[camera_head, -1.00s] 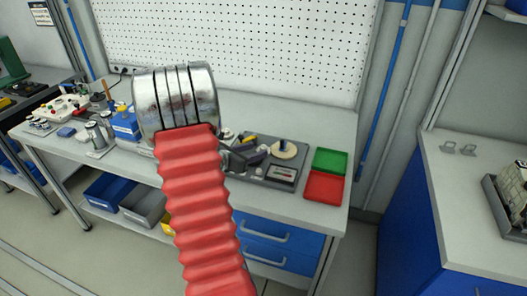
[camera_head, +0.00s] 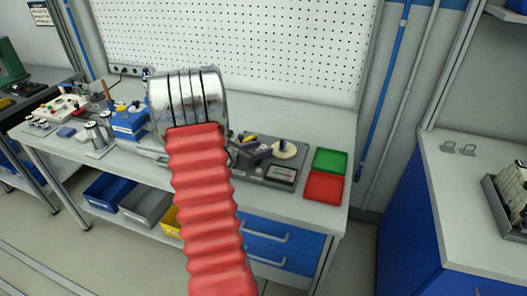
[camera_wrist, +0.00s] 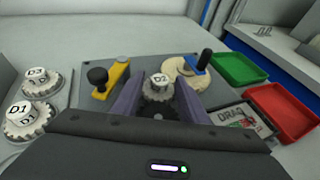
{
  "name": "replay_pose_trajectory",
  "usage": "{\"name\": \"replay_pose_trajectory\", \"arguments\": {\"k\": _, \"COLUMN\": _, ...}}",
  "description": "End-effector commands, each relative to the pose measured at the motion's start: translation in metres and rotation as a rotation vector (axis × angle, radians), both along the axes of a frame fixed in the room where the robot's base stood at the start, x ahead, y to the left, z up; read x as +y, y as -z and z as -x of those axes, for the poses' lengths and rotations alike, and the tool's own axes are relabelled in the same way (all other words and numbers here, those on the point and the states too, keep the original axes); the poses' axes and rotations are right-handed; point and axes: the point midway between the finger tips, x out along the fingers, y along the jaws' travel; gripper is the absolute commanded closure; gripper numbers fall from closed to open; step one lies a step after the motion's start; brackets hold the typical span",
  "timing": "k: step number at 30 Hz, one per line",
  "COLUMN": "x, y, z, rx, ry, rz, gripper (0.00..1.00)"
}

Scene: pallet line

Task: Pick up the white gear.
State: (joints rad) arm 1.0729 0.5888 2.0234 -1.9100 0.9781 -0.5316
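In the wrist view, a pale grey-white gear with a hub marked D2 (camera_wrist: 158,86) sits on the dark grey plate between the fingers of my gripper (camera_wrist: 157,95). The fingers are apart, one on each side of it; I cannot tell whether either touches it. Two more whitish gears, marked D3 (camera_wrist: 38,80) and D1 (camera_wrist: 28,118), lie left of the plate. A cream disc (camera_wrist: 178,75) with a blue and black handle sits beyond the right finger. In the head view, my gripper (camera_head: 249,155) is low over the plate, partly hidden by my arm.
A yellow piece with a black knob (camera_wrist: 112,80) stands close to the left finger. A green tray (camera_wrist: 240,68) and a red tray (camera_wrist: 283,110) lie at the right. A labelled meter box (camera_wrist: 235,117) sits near the right finger. A pegboard wall (camera_head: 230,50) rises behind.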

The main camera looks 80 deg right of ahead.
Motion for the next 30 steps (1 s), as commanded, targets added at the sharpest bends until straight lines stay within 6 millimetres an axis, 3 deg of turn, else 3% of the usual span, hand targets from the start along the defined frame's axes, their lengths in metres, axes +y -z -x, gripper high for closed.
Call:
{"name": "replay_pose_trajectory", "arguments": {"k": 8, "x": 0.000, "y": 0.000, "z": 0.000, "rx": 0.000, "ry": 0.000, "rz": 0.000, "gripper": 0.83}}
{"name": "replay_pose_trajectory", "arguments": {"k": 16, "x": 0.000, "y": -0.001, "z": 0.000, "rx": 0.000, "ry": 0.000, "rz": 0.000, "gripper": 0.83}}
{"name": "replay_pose_trajectory", "arguments": {"k": 17, "x": 0.000, "y": -0.002, "z": 0.000, "rx": 0.000, "ry": -0.001, "rz": 0.000, "gripper": 0.87}}
{"name": "replay_pose_trajectory", "arguments": {"k": 18, "x": 0.000, "y": -0.003, "z": 0.000, "rx": 0.000, "ry": -0.001, "rz": 0.000, "gripper": 1.00}}
{"name": "replay_pose_trajectory", "arguments": {"k": 19, "x": 0.000, "y": -0.005, "z": 0.000, "rx": -0.001, "ry": 0.000, "rz": 0.000, "gripper": 1.00}}
{"name": "replay_pose_trajectory", "arguments": {"k": 23, "x": 0.000, "y": -0.016, "z": 0.000, "rx": -0.002, "ry": 0.000, "rz": 0.001, "gripper": 1.00}}
{"name": "replay_pose_trajectory", "arguments": {"k": 30, "x": 0.000, "y": -0.053, "z": 0.000, "rx": -0.003, "ry": 0.000, "rz": 0.004, "gripper": 1.00}}
